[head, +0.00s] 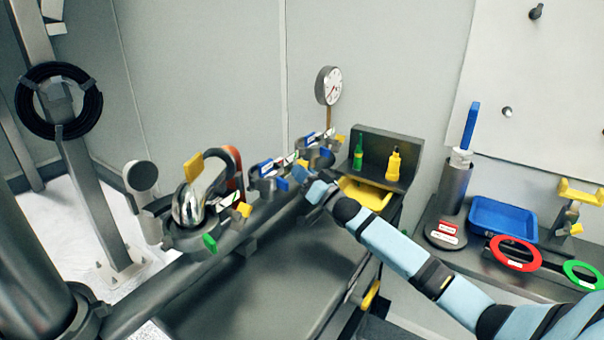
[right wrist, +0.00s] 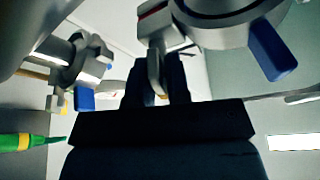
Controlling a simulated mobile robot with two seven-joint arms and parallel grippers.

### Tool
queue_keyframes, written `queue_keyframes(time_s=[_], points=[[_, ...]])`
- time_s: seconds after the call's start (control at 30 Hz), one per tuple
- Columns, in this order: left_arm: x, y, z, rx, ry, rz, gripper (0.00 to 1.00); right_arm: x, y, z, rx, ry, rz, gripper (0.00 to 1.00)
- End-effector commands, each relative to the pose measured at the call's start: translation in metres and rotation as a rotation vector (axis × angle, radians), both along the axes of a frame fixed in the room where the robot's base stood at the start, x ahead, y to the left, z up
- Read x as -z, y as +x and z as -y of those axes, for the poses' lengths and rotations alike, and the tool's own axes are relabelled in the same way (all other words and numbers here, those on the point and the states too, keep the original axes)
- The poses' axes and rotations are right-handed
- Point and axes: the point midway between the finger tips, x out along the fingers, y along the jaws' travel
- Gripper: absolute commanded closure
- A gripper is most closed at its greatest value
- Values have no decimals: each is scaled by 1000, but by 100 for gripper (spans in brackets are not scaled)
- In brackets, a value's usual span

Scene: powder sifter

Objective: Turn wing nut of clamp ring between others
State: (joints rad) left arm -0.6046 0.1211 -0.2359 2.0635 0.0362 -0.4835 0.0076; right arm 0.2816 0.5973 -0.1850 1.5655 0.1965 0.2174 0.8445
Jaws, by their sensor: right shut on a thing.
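Several metal clamp rings with coloured tabs sit in a row along a dark pipe in the head view. The middle clamp ring (head: 268,180) has blue tabs, and a further clamp ring (head: 318,152) stands to its right. My right gripper (head: 316,190) is at the right of the middle ring. In the right wrist view its dark fingers (right wrist: 158,85) are closed around a grey metal part, seemingly the wing nut (right wrist: 155,68), mostly hidden between them. A ring with a blue tab (right wrist: 271,52) is close above right; another clamp (right wrist: 80,62) is at left. My left gripper is not in view.
A near clamp ring (head: 195,238) with yellow and green tabs surrounds a shiny pipe at left. A gauge (head: 331,87) stands behind. At right are a yellow tray (head: 375,196), a blue tray (head: 502,215) and a red ring (head: 492,252).

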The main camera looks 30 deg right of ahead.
Motion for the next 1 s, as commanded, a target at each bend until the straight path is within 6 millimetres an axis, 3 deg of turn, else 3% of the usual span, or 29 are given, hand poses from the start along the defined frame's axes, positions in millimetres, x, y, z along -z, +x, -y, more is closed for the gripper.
queue_keyframes(time_s=[1.0], points=[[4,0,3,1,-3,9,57,-1,0,1,1,-835,347,100]])
